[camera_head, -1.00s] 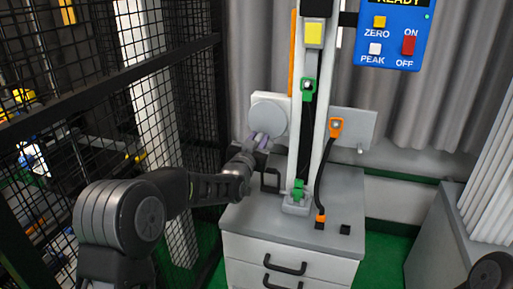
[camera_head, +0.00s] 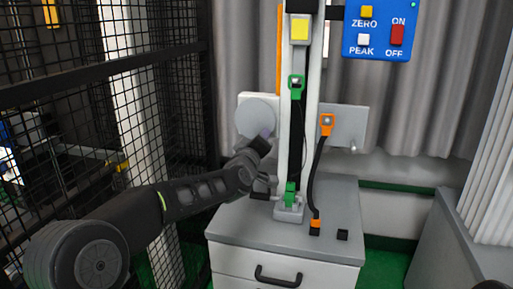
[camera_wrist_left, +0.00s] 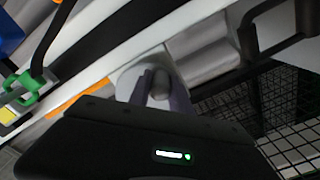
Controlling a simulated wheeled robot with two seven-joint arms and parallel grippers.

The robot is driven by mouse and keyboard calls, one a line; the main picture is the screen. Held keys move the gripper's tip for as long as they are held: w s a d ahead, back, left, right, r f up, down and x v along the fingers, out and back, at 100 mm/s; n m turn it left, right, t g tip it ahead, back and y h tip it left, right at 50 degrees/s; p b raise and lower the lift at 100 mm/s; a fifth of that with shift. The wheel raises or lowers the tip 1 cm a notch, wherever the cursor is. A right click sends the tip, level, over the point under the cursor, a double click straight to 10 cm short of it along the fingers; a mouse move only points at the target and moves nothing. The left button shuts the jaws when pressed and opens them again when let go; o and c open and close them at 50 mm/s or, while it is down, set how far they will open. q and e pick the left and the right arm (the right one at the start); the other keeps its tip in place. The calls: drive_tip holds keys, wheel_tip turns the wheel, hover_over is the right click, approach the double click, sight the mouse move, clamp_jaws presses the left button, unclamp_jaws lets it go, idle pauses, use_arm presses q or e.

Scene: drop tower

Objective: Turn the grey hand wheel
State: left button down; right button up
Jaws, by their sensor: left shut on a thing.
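The grey hand wheel (camera_head: 257,115) is a round disc on a white plate, left of the white upright post in the head view. My left gripper (camera_head: 267,133) is at the wheel's lower right edge, its purple fingers mostly hidden behind my wrist. In the left wrist view the fingers (camera_wrist_left: 160,88) are shut on a rounded grey knob (camera_wrist_left: 160,80), with a pale round face behind it. The far side of the knob is hidden. My right gripper is not in view.
The post (camera_head: 312,100) with green clamps stands close right of the wheel. An orange-ended cable (camera_head: 314,180) hangs beside it above a grey cabinet (camera_head: 335,200). A black mesh fence (camera_head: 130,130) is at the left. A blue button panel (camera_head: 378,30) is upper right.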

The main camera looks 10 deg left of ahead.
sight(270, 122)
use_arm(q)
drive_tip(key=n, duration=0.1)
drive_tip(key=d+r+n+b, duration=0.1)
drive_tip(key=n, duration=0.2)
drive_tip(key=shift+d+r+n, duration=0.2)
drive_tip(key=shift+r+n, duration=0.05)
drive_tip(key=shift+n, duration=0.05)
drive_tip(key=n, duration=0.1)
drive_tip(key=r+n, duration=0.1)
drive_tip(key=n, duration=0.1)
drive_tip(key=shift+s+d+r+n+b, duration=0.1)
drive_tip(key=shift+d+r+n+b, duration=0.1)
drive_tip(key=shift+r+n+b, duration=0.15)
drive_tip(key=shift+r+n, duration=0.35)
drive_tip(key=shift+n, duration=0.7)
drive_tip(key=shift+r, duration=0.1)
drive_tip(key=c, duration=1.2)
unclamp_jaws()
